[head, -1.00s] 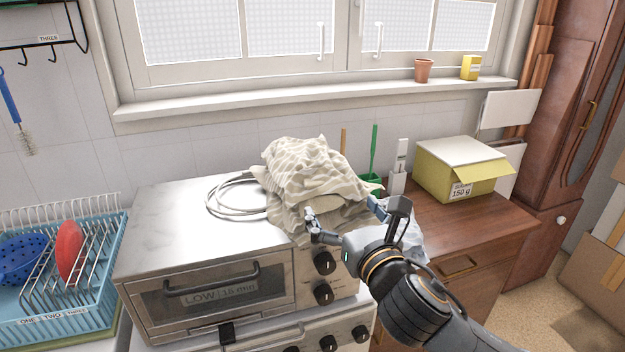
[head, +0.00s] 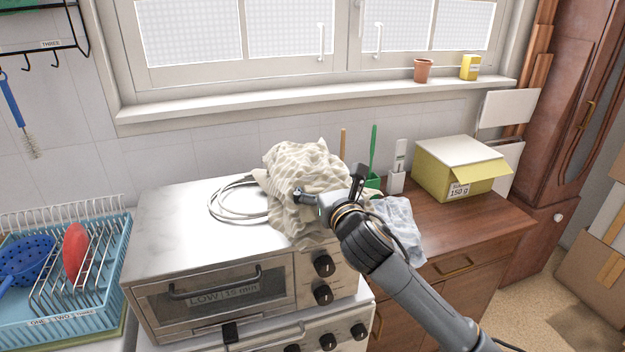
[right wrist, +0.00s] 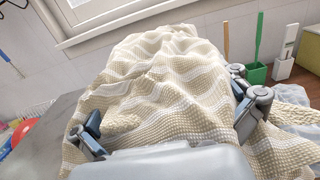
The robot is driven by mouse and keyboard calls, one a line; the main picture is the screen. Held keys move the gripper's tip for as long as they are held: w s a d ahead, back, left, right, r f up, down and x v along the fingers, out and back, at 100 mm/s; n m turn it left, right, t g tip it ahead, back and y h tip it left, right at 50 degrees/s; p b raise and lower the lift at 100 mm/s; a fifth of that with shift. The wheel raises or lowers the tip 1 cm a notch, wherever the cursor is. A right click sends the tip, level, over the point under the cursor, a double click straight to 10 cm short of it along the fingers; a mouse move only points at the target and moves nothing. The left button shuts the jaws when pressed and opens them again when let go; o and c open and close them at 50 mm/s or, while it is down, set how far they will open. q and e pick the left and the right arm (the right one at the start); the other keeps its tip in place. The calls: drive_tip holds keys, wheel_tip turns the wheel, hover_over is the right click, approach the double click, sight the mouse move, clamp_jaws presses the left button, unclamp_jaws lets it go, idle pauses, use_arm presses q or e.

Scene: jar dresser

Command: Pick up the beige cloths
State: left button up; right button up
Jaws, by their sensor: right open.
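The beige cloths (head: 293,173) lie in a striped, crumpled heap on the right end of the toaster oven's top, draping over its front edge. In the right wrist view the heap (right wrist: 165,85) fills the middle. My right gripper (head: 328,186) is over the front right of the heap, open. In the right wrist view its two fingers (right wrist: 168,125) are spread wide, with cloth between them. Whether the fingers touch the cloth I cannot tell. My left gripper is out of view.
The toaster oven (head: 165,225) has a coiled cable (head: 228,203) left of the cloths. A pale bluish cloth (head: 403,225) lies right of it. A green holder (head: 372,183) and a yellow box (head: 445,175) stand behind on the wooden dresser. A blue dish rack (head: 75,325) is at left.

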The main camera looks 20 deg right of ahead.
drive_tip(key=shift+w, duration=0.35)
drive_tip(key=shift+s, duration=0.1)
drive_tip(key=shift+c, duration=0.4)
drive_tip(key=c, duration=1.3)
drive_tip(key=shift+c, duration=0.2)
drive_tip(key=shift+r, duration=0.1)
